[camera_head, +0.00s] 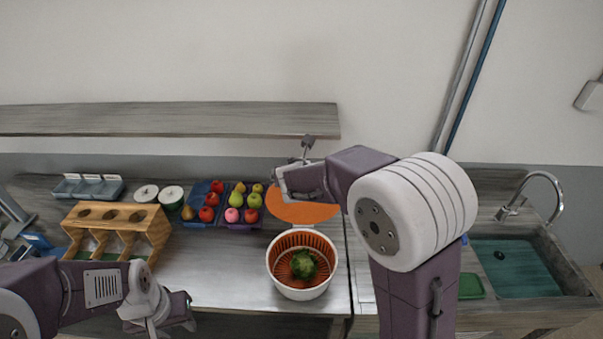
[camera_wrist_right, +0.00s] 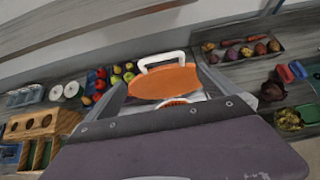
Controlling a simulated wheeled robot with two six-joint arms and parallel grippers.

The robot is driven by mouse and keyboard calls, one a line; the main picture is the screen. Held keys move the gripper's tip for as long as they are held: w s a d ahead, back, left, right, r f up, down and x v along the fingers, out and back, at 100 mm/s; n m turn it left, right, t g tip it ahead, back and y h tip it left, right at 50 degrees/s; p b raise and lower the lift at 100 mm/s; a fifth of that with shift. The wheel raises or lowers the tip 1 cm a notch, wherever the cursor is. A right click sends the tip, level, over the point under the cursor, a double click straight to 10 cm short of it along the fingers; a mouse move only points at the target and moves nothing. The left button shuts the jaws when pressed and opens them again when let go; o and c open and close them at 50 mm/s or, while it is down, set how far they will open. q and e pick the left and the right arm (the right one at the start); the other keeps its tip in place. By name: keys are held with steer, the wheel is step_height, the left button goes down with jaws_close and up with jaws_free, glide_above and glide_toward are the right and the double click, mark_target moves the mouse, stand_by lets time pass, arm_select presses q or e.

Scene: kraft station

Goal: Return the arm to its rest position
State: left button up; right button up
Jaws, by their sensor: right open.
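My right arm reaches in from the right in the head view, its gripper (camera_head: 284,182) above and in front of the orange lid (camera_head: 305,212). In the right wrist view the jaws of this gripper (camera_wrist_right: 160,78) are apart. The lid (camera_wrist_right: 165,84) and its white handle (camera_wrist_right: 160,60) show in the gap beyond them; I see no grip on either. My left arm is low at the left, with its gripper (camera_head: 168,315) near the front edge of the counter. The jaws of the left gripper are not clear.
A white bowl with an orange basket (camera_head: 284,262) holds a green vegetable (camera_head: 303,264). Fruit trays (camera_head: 222,222), a wooden rack (camera_head: 110,213) and white-lidded jars (camera_head: 171,195) stand left. A sink (camera_head: 530,265) is right. A shelf (camera_head: 170,120) runs above. Counter left of the bowl is clear.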

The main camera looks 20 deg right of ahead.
steer(key=shift+w+f, duration=0.1)
steer(key=shift+d, duration=0.1)
steer(key=s+d+f+m+g+b, duration=0.1)
steer(key=s+d+f+m+b, duration=0.2)
steer(key=f+b, duration=0.4)
steer(key=s+d+f+m+g+b, duration=0.2)
steer(key=s+f+m+b, duration=0.25)
steer(key=f, duration=0.55)
steer(key=s+d+f+m+g+b, duration=0.1)
steer(key=s+d+f+m+b, duration=0.2)
steer(key=f+b, duration=0.45)
steer(key=s+a+f+m+g+y+b, duration=0.1)
steer(key=s+f+m, duration=0.4)
steer(key=m, duration=0.6)
steer(key=s+a+f+m+g+y+b, duration=0.1)
steer(key=s+a+f+m, duration=0.4)
steer(key=s+m, duration=0.5)
steer(key=a+m+g+y, duration=0.1)
steer(key=g, duration=0.1)
steer(key=shift+f+g, duration=0.4)
